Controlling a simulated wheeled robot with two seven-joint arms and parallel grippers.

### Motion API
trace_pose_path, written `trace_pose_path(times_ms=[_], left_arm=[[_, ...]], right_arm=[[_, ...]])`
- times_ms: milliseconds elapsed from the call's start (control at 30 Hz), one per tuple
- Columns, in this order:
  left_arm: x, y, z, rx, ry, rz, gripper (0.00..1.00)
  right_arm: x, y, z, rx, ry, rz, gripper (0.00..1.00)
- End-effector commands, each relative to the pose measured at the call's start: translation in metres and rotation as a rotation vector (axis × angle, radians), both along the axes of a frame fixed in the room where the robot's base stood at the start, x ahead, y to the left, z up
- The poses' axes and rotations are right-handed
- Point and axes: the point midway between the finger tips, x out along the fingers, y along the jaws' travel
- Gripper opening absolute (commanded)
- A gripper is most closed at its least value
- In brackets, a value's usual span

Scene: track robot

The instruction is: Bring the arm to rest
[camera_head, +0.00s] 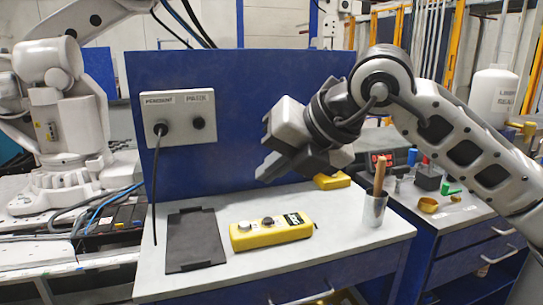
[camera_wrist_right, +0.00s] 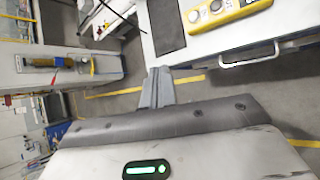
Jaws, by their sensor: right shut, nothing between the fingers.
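My right arm reaches in from the right in the head view. Its gripper (camera_head: 268,172) is shut and empty, held in the air above the worktop in front of the blue panel. In the right wrist view the two closed fingers (camera_wrist_right: 157,88) point toward the front edge of the worktop and touch nothing. My left gripper shows in neither view.
On the white worktop (camera_head: 350,240) lie a black plate (camera_head: 195,240) and a yellow pendant (camera_head: 271,231). A metal cup (camera_head: 374,210) with a wooden handle stands right. Behind rises a blue panel (camera_head: 240,100) with a socket box (camera_head: 178,117). A white robot arm (camera_head: 65,110) stands left.

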Motion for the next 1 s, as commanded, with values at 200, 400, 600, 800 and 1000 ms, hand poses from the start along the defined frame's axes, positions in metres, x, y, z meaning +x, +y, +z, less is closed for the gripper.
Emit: trace_pose_path(times_ms=[200, 400, 600, 800, 1000], left_arm=[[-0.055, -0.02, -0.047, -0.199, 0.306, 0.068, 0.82], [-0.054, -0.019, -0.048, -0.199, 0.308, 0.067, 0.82], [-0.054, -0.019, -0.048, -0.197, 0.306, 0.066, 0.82], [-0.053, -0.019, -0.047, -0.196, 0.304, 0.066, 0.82], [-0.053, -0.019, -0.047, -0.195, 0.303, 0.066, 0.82]], right_arm=[[0.0, 0.0, 0.0, 0.0, 0.0, 0.0, 0.0], [-0.035, 0.038, -0.031, 0.196, 0.146, 0.192, 0.0], [-0.076, 0.068, -0.042, 0.502, 0.309, 0.352, 0.0], [-0.103, 0.074, -0.032, 1.02, 0.517, 0.395, 0.0], [-0.076, 0.027, -0.045, 1.622, 0.708, 0.096, 0.0]])
